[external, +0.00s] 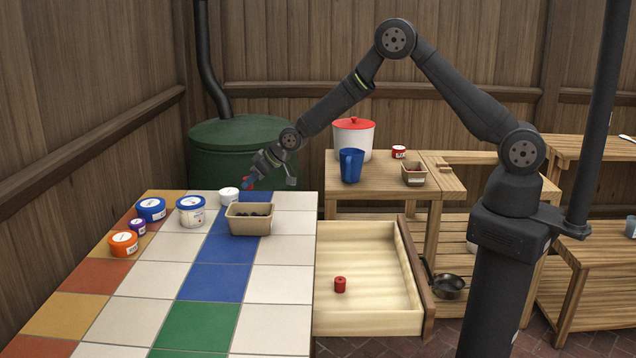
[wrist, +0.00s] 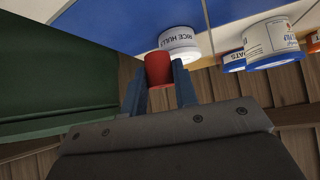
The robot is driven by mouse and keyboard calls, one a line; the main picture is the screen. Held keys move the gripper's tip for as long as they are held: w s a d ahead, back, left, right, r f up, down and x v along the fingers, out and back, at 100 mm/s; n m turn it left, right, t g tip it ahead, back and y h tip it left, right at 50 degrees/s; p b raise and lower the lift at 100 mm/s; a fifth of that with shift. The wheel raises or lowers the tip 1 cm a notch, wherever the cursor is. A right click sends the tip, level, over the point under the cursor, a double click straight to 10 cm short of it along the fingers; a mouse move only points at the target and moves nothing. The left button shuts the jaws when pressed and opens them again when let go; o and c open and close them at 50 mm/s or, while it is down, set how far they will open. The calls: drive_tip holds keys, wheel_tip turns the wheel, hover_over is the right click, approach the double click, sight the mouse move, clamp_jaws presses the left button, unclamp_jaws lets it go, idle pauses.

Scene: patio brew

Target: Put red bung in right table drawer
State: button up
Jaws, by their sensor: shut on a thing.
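My gripper (external: 248,184) is shut on a red bung (wrist: 158,68), low over the far end of the tiled table, beside a white tub (external: 229,196). In the wrist view the bung is between my two fingers (wrist: 160,88), and the tub labelled rice hulls (wrist: 179,42) is just beyond it; whether they touch is unclear. The bung shows only as a small red patch in the external view. The right table drawer (external: 380,268) is pulled open, and another red bung (external: 340,285) stands in it near the front.
A tan bin (external: 249,223) of dark pieces sits near my gripper. Several tubs, including a blue-lidded one (external: 191,212), stand to the left. A green barrel (external: 240,150) is behind. A blue jug (external: 351,166) and red-lidded pot (external: 354,138) stand on the back wooden table.

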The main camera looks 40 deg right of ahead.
drive_tip(key=shift+m+t+h, duration=0.3)
drive_tip(key=shift+m+h, duration=0.2)
drive_tip(key=shift+m, duration=0.2)
drive_tip(key=d, duration=0.3)
drive_tip(key=d+f, duration=0.1)
drive_tip(key=d, duration=0.2)
drive_tip(key=s+d, duration=0.1)
drive_tip(key=d, duration=0.2)
drive_tip(key=shift+d+f, duration=0.3)
drive_tip(key=shift+d, duration=0.1)
drive_tip(key=s+d+f+m+h, duration=0.1)
drive_tip(key=s+d, duration=0.7)
drive_tip(key=d, duration=0.4)
drive_tip(key=s+d+f+m+h, duration=0.1)
drive_tip(key=s+d, duration=0.6)
drive_tip(key=d, duration=0.4)
drive_tip(key=s+a+n+g+y, duration=0.5)
drive_tip(key=s+a+n+y, duration=0.2)
drive_tip(key=s+a+n, duration=0.35)
drive_tip(key=s+f+n+g+h, duration=0.1)
drive_tip(key=s+f+n+g, duration=0.1)
drive_tip(key=s+n+g, duration=0.85)
drive_tip(key=n+t, duration=0.1)
drive_tip(key=t, duration=0.1)
approach(375, 285)
drive_tip(key=s+a, duration=0.1)
drive_tip(key=a, duration=0.1)
drive_tip(key=shift+s+a+r, duration=0.3)
drive_tip(key=shift+s, duration=0.1)
drive_tip(key=shift+f, duration=2.05)
